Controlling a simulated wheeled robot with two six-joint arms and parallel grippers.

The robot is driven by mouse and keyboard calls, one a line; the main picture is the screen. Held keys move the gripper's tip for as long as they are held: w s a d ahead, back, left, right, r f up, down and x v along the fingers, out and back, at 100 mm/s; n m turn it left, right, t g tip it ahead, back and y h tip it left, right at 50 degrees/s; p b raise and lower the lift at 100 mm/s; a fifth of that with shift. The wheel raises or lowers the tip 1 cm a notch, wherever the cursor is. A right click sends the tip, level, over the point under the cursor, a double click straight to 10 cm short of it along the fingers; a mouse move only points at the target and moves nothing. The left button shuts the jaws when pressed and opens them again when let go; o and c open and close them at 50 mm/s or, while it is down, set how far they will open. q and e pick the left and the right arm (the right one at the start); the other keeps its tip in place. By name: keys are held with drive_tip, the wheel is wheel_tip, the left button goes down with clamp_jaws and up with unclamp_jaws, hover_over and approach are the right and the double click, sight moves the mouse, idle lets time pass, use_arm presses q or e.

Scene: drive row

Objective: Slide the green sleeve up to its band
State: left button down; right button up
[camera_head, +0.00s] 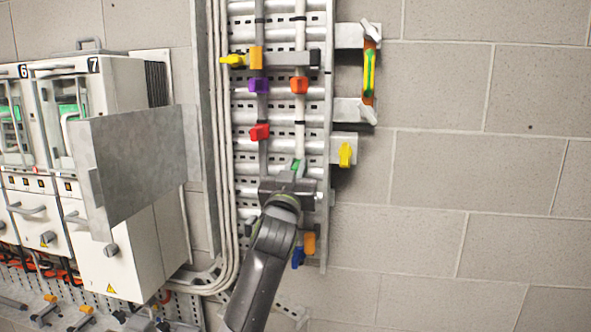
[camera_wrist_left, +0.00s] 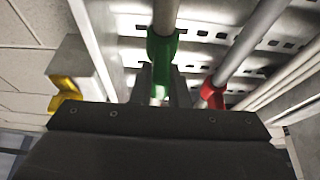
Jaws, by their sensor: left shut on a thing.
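The green sleeve (camera_head: 297,164) sits on the pale vertical pipe (camera_head: 299,140) in the head view, mostly hidden by my left gripper (camera_head: 294,175). In the left wrist view the green sleeve (camera_wrist_left: 162,48) surrounds the pipe (camera_wrist_left: 166,15), and my left gripper's fingers (camera_wrist_left: 162,88) are shut on its lower part. My right gripper is not in view.
A red sleeve (camera_head: 260,132) is on the grey pipe to the left. Orange-red (camera_head: 299,85) and purple (camera_head: 259,86) pieces are higher up. A yellow handle (camera_head: 345,155) sticks out at the right. A grey metal panel (camera_head: 140,160) stands left; the wall at right is clear.

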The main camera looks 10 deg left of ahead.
sight(299, 121)
use_arm(q)
wheel_tip(299, 121, up, 8)
drive_tip(key=shift+r, duration=0.1)
drive_tip(key=shift+s+r, duration=0.1)
drive_tip(key=shift+r, duration=0.2)
drive_tip(key=c, duration=1.7)
unclamp_jaws()
drive_tip(key=o, duration=0.3)
drive_tip(key=shift+f, duration=0.1)
drive_tip(key=shift+f, duration=0.1)
